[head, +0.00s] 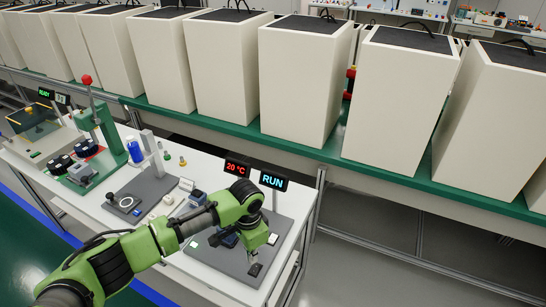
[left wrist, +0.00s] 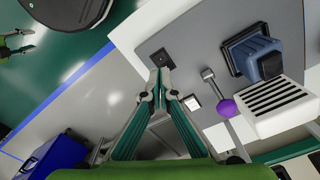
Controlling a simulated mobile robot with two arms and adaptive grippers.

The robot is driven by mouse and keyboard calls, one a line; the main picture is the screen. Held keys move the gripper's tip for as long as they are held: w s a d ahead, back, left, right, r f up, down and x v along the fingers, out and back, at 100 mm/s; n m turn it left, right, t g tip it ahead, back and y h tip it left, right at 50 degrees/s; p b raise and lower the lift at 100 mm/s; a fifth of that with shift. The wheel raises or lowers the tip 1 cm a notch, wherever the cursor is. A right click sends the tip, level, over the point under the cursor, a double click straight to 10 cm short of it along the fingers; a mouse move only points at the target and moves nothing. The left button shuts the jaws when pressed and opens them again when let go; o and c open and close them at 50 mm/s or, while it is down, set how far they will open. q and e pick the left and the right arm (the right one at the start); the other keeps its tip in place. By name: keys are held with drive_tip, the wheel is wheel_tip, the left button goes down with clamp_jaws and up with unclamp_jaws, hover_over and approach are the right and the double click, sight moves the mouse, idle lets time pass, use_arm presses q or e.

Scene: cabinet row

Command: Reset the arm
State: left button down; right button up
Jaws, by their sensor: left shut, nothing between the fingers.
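My left arm, green and black, reaches in from the left in the head view. Its gripper (head: 252,262) points down over the grey panel at the right end of the white bench. In the left wrist view the two fingertips of my left gripper (left wrist: 160,82) meet, with nothing between them. They are beside a small black square switch (left wrist: 161,64) on the panel; I cannot tell whether they touch it. At the left edge of that view my right gripper (left wrist: 24,40) shows in part, its two fingers apart and empty.
The panel carries a blue block-shaped part (left wrist: 258,55), a white vented box (left wrist: 272,105), a purple-knobbed lever (left wrist: 226,108) and a white button (left wrist: 192,103). Displays read "20 °C" (head: 237,167) and "RUN" (head: 272,181). Tall white cabinets (head: 300,80) stand behind. A green press (head: 105,130) is left.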

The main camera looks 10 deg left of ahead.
use_arm(q)
drive_tip(key=s+d+f+t+h, duration=0.1)
drive_tip(key=s+d+h, duration=0.1)
drive_tip(key=s+d, duration=0.4)
drive_tip(key=s+d+h, duration=0.2)
drive_tip(key=s+d, duration=0.2)
drive_tip(key=s, duration=0.4)
drive_tip(key=s+a+r+n+t+y, duration=0.15)
drive_tip(key=s+a+n, duration=0.35)
drive_tip(key=a, duration=0.5)
drive_tip(key=s+a+r+n+t+y, duration=0.1)
drive_tip(key=s+a+r+n+y, duration=0.15)
drive_tip(key=s+a, duration=0.55)
wheel_tip(320, 180, down, 31)
drive_tip(key=s+a+g+b, duration=0.1)
drive_tip(key=s+a+b, duration=0.1)
drive_tip(key=b, duration=0.1)
drive_tip(key=s+a+f+g+b, duration=0.1)
drive_tip(key=s+a+f+b, duration=0.1)
drive_tip(key=s+f, duration=1.4)
drive_tip(key=shift+s+a+f, duration=0.15)
drive_tip(key=shift+a+f, duration=0.05)
drive_tip(key=shift+a, duration=0.1)
